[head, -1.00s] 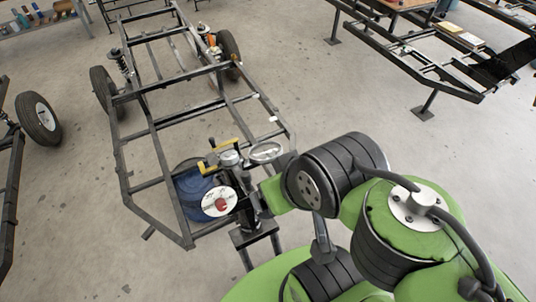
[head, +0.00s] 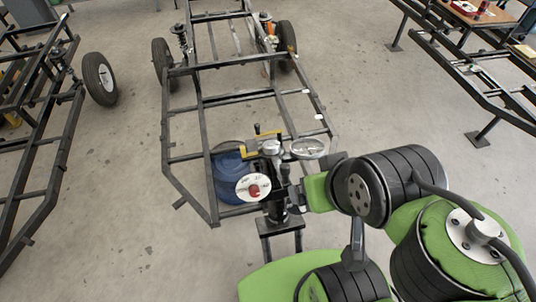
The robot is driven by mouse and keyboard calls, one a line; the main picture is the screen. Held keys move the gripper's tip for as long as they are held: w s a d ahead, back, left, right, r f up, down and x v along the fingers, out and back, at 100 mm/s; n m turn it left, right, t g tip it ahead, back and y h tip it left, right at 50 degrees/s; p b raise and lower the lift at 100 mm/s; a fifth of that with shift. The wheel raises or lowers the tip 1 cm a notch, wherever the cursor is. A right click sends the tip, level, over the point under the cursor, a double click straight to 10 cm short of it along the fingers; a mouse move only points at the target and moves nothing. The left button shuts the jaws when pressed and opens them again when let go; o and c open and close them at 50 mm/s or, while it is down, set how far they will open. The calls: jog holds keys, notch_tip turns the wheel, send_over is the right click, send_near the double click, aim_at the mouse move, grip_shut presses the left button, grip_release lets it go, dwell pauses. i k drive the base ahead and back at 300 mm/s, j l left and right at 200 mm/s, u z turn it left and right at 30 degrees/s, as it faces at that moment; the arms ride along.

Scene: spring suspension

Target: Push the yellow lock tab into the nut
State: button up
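A yellow bar-shaped part (head: 264,133) shows at the near end of a dark frame (head: 188,182), above a cluster of grey and black parts. I cannot tell whether it is the lock tab. A white disc (head: 245,183) with a red centre (head: 254,190) faces me just below it, in front of a blue drum (head: 228,165). The nut cannot be made out. My green and black arm reaches in from the lower right to the right side of this cluster. My gripper blends into the dark parts there. Its fingers and whatever they touch cannot be made out.
A round silver dish-like part (head: 309,148) lies right of the yellow part. A dark stand (head: 279,228) is below the cluster. Other frames stand at left (head: 45,140) and upper right (head: 476,85), with a wheel (head: 98,78) at left.

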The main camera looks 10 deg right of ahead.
aim_at(243, 151)
jog(key=j+u, duration=0.15)
jog(key=u, duration=0.25)
jog(key=j+u, duration=0.2)
jog(key=u, duration=0.2)
jog(key=j+u, duration=0.25)
jog(key=u, duration=0.15)
jog(key=j+u, duration=0.15)
jog(key=u, duration=0.25)
